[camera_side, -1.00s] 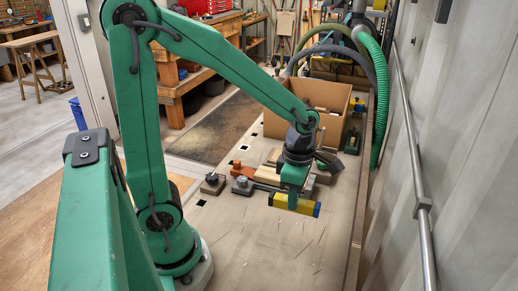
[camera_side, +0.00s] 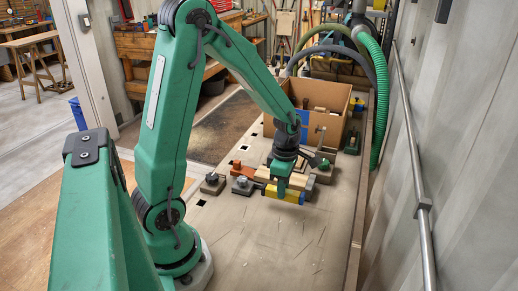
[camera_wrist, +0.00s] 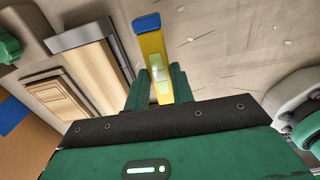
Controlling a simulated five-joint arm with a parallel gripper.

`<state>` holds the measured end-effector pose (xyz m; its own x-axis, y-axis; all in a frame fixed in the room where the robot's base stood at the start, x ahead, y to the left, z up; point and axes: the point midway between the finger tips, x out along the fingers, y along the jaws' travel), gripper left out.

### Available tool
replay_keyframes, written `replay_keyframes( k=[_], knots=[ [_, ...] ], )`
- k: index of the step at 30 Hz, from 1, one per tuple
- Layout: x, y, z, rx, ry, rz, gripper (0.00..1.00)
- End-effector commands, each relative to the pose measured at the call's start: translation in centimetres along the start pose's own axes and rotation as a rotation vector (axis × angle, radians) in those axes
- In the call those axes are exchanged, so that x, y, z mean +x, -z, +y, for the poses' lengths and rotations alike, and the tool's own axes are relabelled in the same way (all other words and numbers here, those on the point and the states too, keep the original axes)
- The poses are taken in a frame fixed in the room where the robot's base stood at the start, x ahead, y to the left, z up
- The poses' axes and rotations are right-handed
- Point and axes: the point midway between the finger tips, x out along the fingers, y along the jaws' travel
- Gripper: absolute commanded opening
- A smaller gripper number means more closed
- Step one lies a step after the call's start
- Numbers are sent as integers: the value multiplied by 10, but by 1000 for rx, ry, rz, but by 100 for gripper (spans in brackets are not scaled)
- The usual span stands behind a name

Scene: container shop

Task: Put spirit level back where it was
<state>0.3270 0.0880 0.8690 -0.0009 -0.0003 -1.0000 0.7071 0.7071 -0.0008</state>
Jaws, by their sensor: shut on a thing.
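The spirit level (camera_side: 292,196) is yellow with blue ends. In the side view it hangs under my gripper (camera_side: 281,192), close in front of the wooden blocks on the bench. In the wrist view the spirit level (camera_wrist: 151,55) stands between the two green fingers of my gripper (camera_wrist: 159,80), which are shut on it. Its blue end (camera_wrist: 147,22) points away from the gripper. I cannot tell whether its underside touches the bench.
An open cardboard box (camera_side: 338,103) holding several tools stands behind the gripper. Wooden pieces (camera_wrist: 93,65) lie beside the level. A dark-knobbed block (camera_side: 213,183) sits to the left. The bench front (camera_side: 280,245) is clear.

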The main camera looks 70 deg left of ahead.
Motion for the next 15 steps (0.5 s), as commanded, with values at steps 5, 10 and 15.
replay_keyframes(
  k=[5, 10, 15],
  knots=[
    [2, 0, 0, 0, 1, 1, 0],
    [17, 0, -1, 0, 4, 2, 0],
    [33, 0, 0, 0, 2, 1, 0]
  ],
)
